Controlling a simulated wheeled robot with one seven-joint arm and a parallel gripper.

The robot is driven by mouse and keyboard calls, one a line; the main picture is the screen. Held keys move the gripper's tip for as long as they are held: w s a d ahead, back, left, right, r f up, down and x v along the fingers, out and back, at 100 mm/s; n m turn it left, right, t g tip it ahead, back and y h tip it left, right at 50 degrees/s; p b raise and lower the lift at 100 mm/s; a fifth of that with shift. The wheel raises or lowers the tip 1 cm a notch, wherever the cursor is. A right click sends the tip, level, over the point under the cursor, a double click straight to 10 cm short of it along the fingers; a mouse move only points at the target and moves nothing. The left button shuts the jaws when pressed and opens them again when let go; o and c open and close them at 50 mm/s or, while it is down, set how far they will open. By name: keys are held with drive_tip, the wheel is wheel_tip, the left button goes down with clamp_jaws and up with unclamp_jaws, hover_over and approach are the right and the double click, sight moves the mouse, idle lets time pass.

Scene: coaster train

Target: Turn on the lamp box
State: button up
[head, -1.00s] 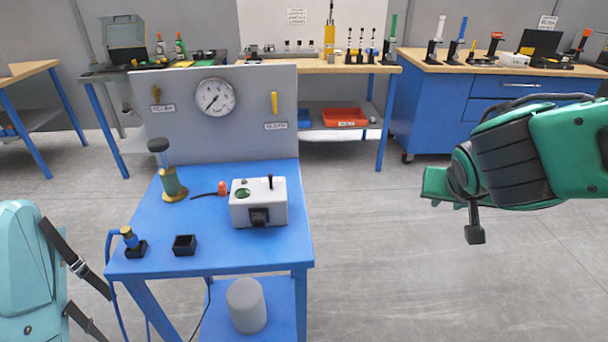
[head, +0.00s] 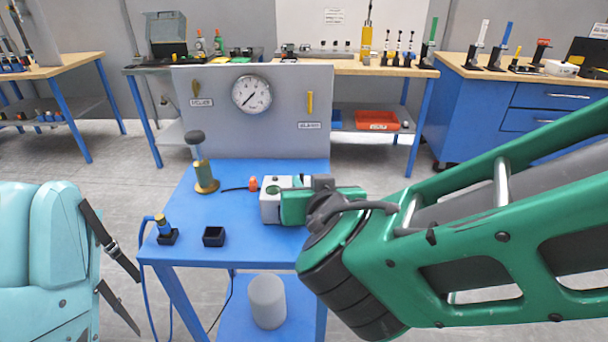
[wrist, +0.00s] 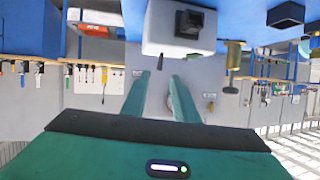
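The lamp box is a pale grey box (head: 270,208) on the blue table, with a round green lens on top. My green gripper and wrist cover its right part in the head view. In the wrist view, which looks upside down, the box (wrist: 160,30) shows a black square fitting (wrist: 188,24) on its side and a small dark lever (wrist: 172,57) sticking out from its top. My gripper (wrist: 160,78) is open and empty. Its two fingers point at the box's top, with the lever close to their tips. I cannot tell whether they touch it.
On the blue table (head: 245,238) stand a brass pump-like piece (head: 203,178), a red plug (head: 253,184) on a cable, a black open cup (head: 214,236) and a blue-and-brass piece (head: 165,232). A grey panel with a gauge (head: 252,95) rises behind. A teal chair-like thing (head: 40,235) stands left.

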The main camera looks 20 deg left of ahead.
sight(303, 175)
drive_tip(key=x, duration=0.9)
drive_tip(key=shift+d, duration=0.1)
clamp_jaws()
